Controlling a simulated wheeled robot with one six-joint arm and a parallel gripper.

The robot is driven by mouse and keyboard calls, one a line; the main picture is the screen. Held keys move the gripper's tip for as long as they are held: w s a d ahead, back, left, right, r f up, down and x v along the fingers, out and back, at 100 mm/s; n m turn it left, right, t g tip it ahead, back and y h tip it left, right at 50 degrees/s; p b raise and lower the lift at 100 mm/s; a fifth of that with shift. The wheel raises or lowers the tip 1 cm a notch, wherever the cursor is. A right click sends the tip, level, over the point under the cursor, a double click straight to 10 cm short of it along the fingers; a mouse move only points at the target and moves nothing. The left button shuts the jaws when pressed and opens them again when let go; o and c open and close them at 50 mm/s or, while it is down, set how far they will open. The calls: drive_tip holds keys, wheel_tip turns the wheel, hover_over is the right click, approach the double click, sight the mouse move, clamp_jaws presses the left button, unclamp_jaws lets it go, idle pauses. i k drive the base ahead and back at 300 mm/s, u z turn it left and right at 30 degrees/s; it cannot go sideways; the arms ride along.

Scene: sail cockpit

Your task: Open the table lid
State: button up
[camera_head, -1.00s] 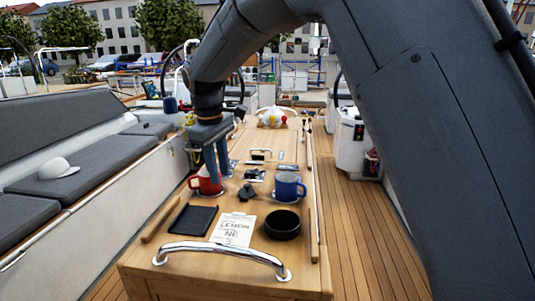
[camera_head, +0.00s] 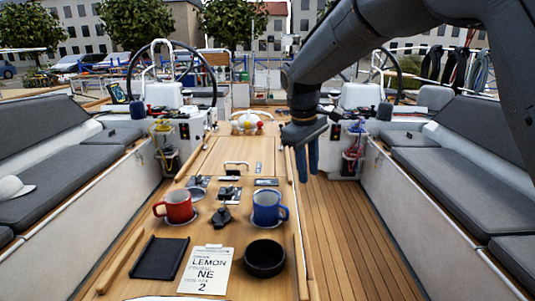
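The wooden cockpit table (camera_head: 225,232) runs away from me down the middle. Its lid (camera_head: 213,155) lies flat in the far half and looks closed. A small dark handle (camera_head: 236,164) sits near the lid's front edge, among metal fittings (camera_head: 230,190). My gripper (camera_head: 308,172) points down to the right of the table, above or beside its right edge and apart from the handle. Its two blue-grey fingers show close together and nothing is seen between them. From this angle I cannot tell how far apart they are.
A red mug (camera_head: 178,206) and blue mug (camera_head: 267,207) stand on the near table. A black tray (camera_head: 159,257), paper note (camera_head: 207,270) and black bowl (camera_head: 264,258) lie nearer. Benches flank both sides. The deck (camera_head: 345,240) right of the table is clear.

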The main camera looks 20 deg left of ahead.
sight(253, 156)
drive_tip(key=i, duration=1.9)
drive_tip(key=u, duration=1.55)
